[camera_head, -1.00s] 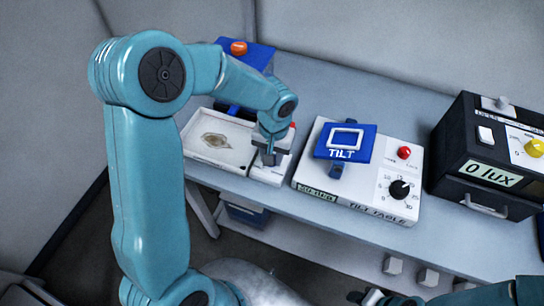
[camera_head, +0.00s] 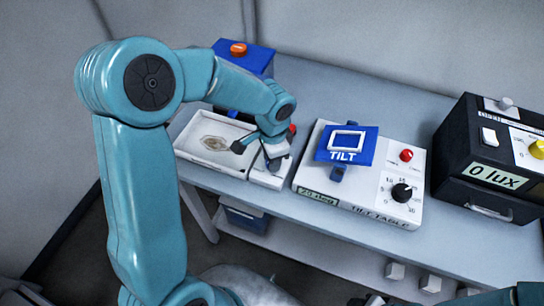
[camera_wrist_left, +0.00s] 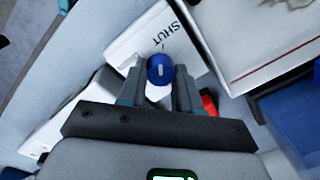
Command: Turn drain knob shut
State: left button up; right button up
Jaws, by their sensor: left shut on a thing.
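The drain knob (camera_wrist_left: 160,66) is round and blue with a short pale mark on top, in the left wrist view. It sits on a white panel (camera_wrist_left: 120,46) beside the printed word SHUT and a small tick line. My left gripper (camera_wrist_left: 160,82) has a finger on each side of the knob and is shut on it. In the head view my left gripper (camera_head: 270,158) is over the white block (camera_head: 266,181) right of the shallow tray (camera_head: 183,148); the knob is hidden there. Only a cropped bit of my right gripper (camera_head: 374,300) shows at the bottom edge.
A red part (camera_wrist_left: 208,103) is close beside the right finger in the wrist view. The tilt table (camera_head: 375,209) stands just right of the block. A blue box with an orange button (camera_head: 239,49) is behind the tray. A black lux box (camera_head: 478,165) is at far right.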

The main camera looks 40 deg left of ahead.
pick_arm(q)
jog(key=shift+r+m, duration=0.1)
jog(key=shift+m, duration=0.7)
jog(key=shift+w, duration=0.1)
jog(key=o, duration=1.1)
jog(key=shift+c, duration=0.2)
notch_tip(320, 180, up, 16)
jog(key=shift+s+d+r, duration=0.15)
jog(key=shift+s+d, duration=0.05)
jog(key=shift+s, duration=0.15)
jog(key=shift+s, duration=0.1)
